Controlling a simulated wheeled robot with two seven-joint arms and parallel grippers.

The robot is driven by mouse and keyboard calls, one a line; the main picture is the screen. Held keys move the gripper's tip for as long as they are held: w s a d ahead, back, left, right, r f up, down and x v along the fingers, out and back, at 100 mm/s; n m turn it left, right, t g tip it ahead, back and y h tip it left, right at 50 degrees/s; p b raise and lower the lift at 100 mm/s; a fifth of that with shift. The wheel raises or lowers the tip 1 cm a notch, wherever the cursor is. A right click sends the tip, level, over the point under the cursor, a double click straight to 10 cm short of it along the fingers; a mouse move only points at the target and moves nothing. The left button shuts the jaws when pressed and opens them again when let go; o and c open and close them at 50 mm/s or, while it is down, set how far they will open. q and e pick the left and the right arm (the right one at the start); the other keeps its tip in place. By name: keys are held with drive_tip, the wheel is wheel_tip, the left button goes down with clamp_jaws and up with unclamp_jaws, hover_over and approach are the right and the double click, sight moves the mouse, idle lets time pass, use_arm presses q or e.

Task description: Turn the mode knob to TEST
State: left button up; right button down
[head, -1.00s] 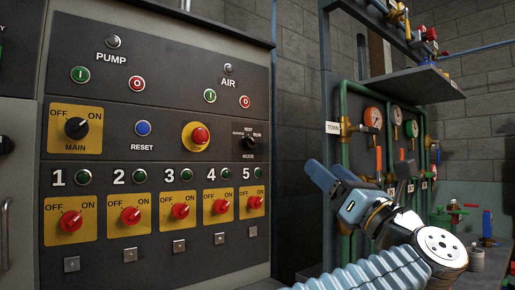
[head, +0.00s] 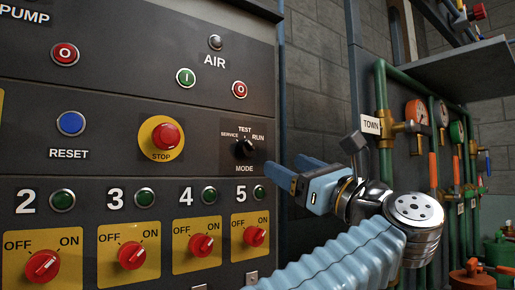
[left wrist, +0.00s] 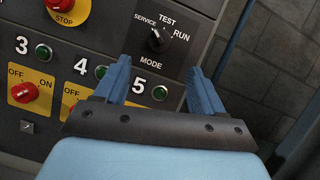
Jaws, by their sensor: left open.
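The mode knob (head: 244,148) is a small black knob on a dark plate with SERVICE, TEST and RUN printed around it and MODE below. It also shows in the left wrist view (left wrist: 156,40), ahead of and between my fingertips. I cannot tell surely which word its small pale mark points at. My left gripper (head: 288,168) has blue fingers and is open and empty. It is just right of the knob in the head view, with its fingers towards the panel. The left wrist view shows both fingers apart (left wrist: 160,68), not around the knob. My right gripper is not in view.
A red STOP button (head: 167,135) on a yellow disc sits left of the knob. Red rotary switches (head: 202,245) and green lamps (head: 209,195) are below.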

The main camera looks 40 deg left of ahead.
sight(254, 149)
use_arm(q)
drive_tip(key=p+x, duration=0.3)
drive_tip(key=x, duration=0.7)
drive_tip(key=shift+w+a+r, duration=0.1)
drive_tip(key=shift+a, duration=0.3)
drive_tip(key=shift+c, duration=0.3)
drive_tip(key=c, duration=1)
